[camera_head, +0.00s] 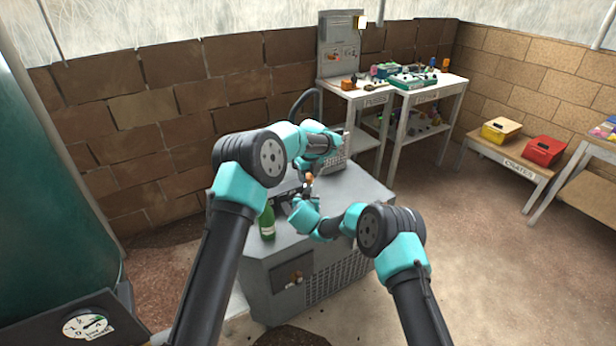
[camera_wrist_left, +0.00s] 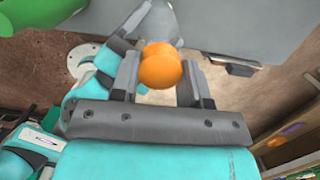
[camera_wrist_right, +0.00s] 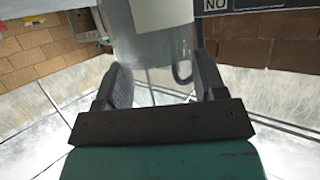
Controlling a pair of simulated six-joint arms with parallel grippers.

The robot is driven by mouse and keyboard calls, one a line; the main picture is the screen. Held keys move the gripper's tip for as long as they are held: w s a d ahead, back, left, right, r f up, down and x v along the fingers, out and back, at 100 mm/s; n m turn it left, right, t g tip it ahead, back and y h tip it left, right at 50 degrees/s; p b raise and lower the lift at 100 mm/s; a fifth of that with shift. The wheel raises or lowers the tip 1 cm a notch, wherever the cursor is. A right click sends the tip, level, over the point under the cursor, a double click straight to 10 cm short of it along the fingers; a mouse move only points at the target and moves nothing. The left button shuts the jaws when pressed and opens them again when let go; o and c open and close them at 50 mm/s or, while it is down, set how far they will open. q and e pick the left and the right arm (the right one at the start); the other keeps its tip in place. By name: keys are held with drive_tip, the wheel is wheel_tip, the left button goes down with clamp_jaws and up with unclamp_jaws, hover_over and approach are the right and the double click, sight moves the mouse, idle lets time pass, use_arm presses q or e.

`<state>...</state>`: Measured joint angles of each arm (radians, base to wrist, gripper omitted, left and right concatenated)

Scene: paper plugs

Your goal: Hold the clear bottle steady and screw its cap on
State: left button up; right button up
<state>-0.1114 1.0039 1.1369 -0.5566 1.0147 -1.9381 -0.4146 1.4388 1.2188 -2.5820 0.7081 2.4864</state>
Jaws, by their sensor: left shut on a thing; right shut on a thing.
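The orange cap (camera_head: 309,176) is between the fingers of my left gripper (camera_head: 307,181), which is shut on it from above. In the left wrist view the cap (camera_wrist_left: 160,66) sits in line with the clear bottle (camera_wrist_left: 172,22); whether its threads are engaged cannot be seen. My right gripper (camera_head: 297,198) is shut around the body of the clear bottle, which is mostly hidden in the head view. In the right wrist view the bottle (camera_wrist_right: 155,55) fills the space between the fingers and bears a pale label.
A green bottle (camera_head: 267,223) stands on the grey cabinet (camera_head: 352,190), just left of my grippers. White tables (camera_head: 440,82) with small items stand behind. A bench (camera_head: 510,160) with yellow and red crates stands to the right.

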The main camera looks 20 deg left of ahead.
use_arm(q)
drive_tip(key=shift+f, duration=0.6)
drive_tip(key=shift+f, duration=0.1)
drive_tip(key=shift+f, duration=0.85)
